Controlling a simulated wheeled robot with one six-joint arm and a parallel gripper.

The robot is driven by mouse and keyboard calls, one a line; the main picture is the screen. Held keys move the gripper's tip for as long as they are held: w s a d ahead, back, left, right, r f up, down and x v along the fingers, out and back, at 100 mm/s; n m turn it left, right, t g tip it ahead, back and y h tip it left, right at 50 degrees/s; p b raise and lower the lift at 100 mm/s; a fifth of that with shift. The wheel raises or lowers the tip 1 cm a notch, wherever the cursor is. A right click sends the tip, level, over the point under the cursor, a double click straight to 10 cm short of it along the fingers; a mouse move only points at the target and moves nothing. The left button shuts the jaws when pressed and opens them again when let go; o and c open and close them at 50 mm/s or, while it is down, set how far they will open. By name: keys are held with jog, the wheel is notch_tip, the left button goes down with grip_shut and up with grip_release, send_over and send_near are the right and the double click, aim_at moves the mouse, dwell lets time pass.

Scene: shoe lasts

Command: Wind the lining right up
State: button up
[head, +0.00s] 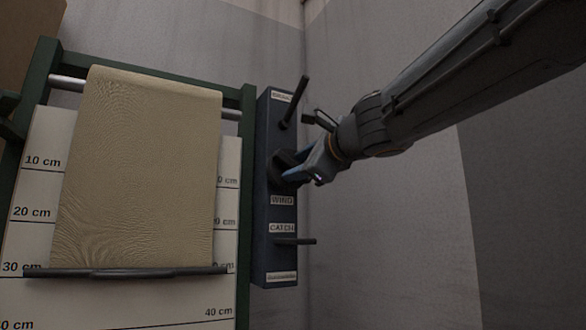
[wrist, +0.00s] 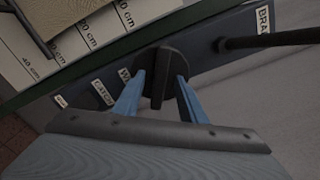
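The beige lining (head: 145,165) hangs from a metal roller (head: 68,84), its dark bottom bar (head: 125,272) near the 30 cm mark. Part of it shows in the wrist view (wrist: 38,17). The dark WIND knob (head: 284,163) sits on a blue panel (head: 278,263). In the wrist view, the knob (wrist: 158,88) shows a raised fin. My gripper (head: 292,172) is at the knob. Its blue fingers (wrist: 160,82) stand on either side of the fin, with gaps visible. The head view partly hides the knob behind the fingers.
A dark brake lever (head: 300,100) juts from the panel above the knob, close to my gripper. A catch lever (head: 296,241) sticks out below. A white scale board (head: 60,300) stands behind the lining in a green frame (head: 247,150). The grey wall right of the panel is bare.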

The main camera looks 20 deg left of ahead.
grip_shut()
jog(key=m+p, duration=0.1)
jog(key=m, duration=0.2)
jog(key=shift+r, duration=0.1)
jog(key=shift+m, duration=0.3)
jog(key=m+p, duration=0.1)
jog(key=m, duration=0.2)
jog(key=shift+m+p, duration=0.3)
